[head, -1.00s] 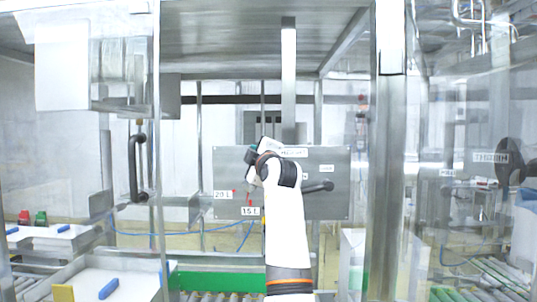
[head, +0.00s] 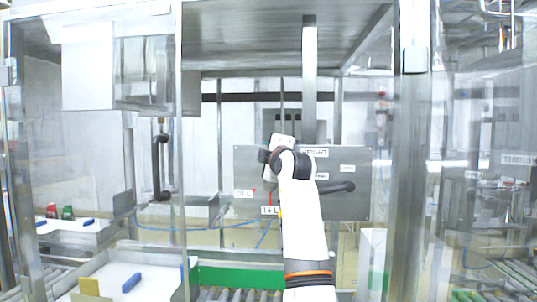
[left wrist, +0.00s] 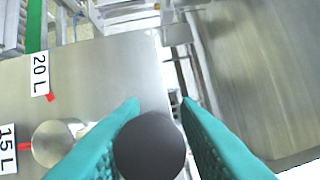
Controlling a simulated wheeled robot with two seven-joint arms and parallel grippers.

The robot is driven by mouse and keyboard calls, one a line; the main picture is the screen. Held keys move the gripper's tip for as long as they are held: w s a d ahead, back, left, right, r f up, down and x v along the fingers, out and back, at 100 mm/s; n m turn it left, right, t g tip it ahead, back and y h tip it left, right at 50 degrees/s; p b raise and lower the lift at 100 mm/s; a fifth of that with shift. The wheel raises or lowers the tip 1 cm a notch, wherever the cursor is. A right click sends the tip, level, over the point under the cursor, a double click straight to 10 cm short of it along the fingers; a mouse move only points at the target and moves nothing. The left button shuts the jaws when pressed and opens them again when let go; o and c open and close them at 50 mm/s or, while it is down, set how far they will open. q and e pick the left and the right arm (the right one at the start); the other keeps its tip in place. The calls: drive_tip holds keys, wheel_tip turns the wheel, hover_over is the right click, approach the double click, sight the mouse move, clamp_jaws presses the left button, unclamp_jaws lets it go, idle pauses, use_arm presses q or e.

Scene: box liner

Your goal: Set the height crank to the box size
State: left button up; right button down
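A grey metal panel (head: 350,208) stands ahead, with a "20 L" label (head: 243,193) and a "15 L" label (head: 270,210), each beside a red mark. The left wrist view shows the 20 L (left wrist: 40,75) and 15 L (left wrist: 6,150) labels with a round metal hub (left wrist: 58,140) by the 15 L mark. My left gripper (left wrist: 160,102) has teal fingers on both sides of the crank's round black knob (left wrist: 150,147); the knob fills the gap between them. In the head view my left arm hides the crank and fingers. My right gripper is not in view.
A steel post (head: 412,160) stands to the right. A roller conveyor (head: 235,294) and a white tray (head: 112,270) with a blue and a yellow block lie below.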

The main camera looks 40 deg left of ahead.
use_arm(q)
drive_tip(key=shift+o, duration=1.1)
drive_tip(key=shift+w+a+f, duration=0.1)
drive_tip(key=shift+f, duration=0.05)
drive_tip(key=shift+d+f, duration=0.1)
drive_tip(key=shift+d, duration=0.1)
drive_tip(key=r+b+v, duration=0.1)
drive_tip(key=b+v, duration=0.3)
drive_tip(key=v, duration=0.7)
drive_tip(key=shift+s+d+f+b, duration=0.25)
drive_tip(key=shift+s+f+b, duration=0.05)
drive_tip(key=shift+f+b, duration=0.1)
